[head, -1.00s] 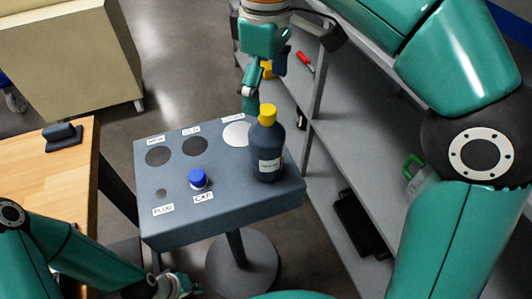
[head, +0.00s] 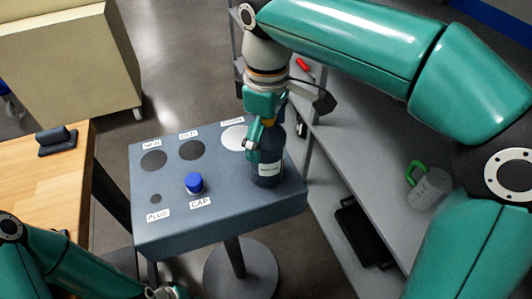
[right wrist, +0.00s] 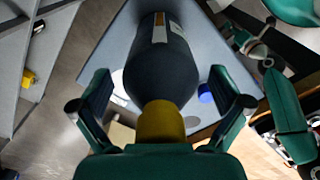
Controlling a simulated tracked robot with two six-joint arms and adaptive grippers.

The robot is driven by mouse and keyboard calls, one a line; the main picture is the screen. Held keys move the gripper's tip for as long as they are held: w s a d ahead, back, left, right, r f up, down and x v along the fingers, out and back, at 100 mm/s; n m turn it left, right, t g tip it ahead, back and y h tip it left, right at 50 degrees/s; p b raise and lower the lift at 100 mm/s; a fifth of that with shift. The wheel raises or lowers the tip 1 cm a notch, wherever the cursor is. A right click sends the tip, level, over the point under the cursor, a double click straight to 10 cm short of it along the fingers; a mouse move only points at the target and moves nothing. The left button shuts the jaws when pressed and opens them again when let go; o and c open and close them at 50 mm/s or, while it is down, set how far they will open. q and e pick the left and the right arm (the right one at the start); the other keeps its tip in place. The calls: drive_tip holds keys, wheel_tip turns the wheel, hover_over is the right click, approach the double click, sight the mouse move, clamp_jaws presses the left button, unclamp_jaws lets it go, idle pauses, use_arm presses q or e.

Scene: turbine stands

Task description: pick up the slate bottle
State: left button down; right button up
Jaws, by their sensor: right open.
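The slate bottle (head: 268,168), with a white label, stands upright at the right side of the grey stand top. In the right wrist view the bottle (right wrist: 162,68) and its yellow cap (right wrist: 160,122) lie between the two fingers of my right gripper (right wrist: 162,104). The fingers are spread, with a gap on each side of the bottle's neck.
The grey stand (head: 215,215) has dark round marks, a white disc (head: 234,137) and a blue cap (head: 195,184). A wooden table (head: 50,185) is at the left. A grey shelf (head: 370,165) at the right holds a green-handled jug (head: 426,190) and a black case (head: 362,232).

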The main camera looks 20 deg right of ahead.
drive_tip(key=c, duration=1.5)
drive_tip(key=shift+r, duration=0.2)
drive_tip(key=shift+r+p, duration=4.05)
drive_tip(key=shift+r, duration=5.85)
drive_tip(key=o, duration=0.8)
drive_tip(key=c, duration=1)
